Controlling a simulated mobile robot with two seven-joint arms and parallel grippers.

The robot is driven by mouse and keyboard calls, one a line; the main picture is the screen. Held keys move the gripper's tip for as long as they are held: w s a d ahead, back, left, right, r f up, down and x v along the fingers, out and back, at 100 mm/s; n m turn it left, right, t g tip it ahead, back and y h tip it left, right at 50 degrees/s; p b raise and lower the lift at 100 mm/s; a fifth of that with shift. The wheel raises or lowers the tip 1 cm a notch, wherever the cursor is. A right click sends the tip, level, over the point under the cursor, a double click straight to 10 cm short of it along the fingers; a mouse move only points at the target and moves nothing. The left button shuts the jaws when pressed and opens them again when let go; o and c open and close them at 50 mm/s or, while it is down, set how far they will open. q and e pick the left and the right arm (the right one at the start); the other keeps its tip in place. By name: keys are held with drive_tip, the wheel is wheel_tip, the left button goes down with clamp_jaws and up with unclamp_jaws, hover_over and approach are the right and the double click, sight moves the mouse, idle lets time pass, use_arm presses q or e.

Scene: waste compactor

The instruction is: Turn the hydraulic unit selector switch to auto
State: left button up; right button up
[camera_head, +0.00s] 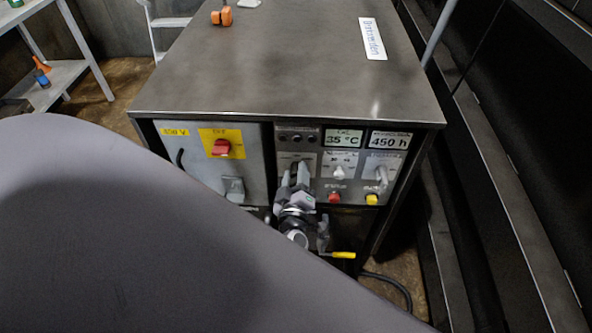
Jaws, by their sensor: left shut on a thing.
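The hydraulic unit's control panel (315,187) faces me on the front of a dark metal cabinet. My left gripper (297,178) is at the panel's left part, below a row of small dark indicators. It is shut on a selector switch there, which its fingers mostly hide, so I cannot tell the switch's position. Two other pale knobs sit to its right, a middle knob (339,172) and a right knob (382,175). The small labels are too blurred to read. My right gripper is not in view.
A red button (334,197) and a yellow button (371,199) sit low on the panel. A red switch on a yellow plate (221,147) is to the left. Displays show 35 °C and 450 h. My grey arm fills the lower left. A dark machine wall stands at right.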

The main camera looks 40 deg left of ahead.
use_arm(q)
drive_tip(key=shift+f, duration=0.1)
drive_tip(key=o, duration=1.1)
drive_tip(key=shift+c, duration=0.2)
drive_tip(key=shift+s, duration=0.1)
drive_tip(key=v, duration=0.7)
drive_tip(key=shift+p, duration=0.35)
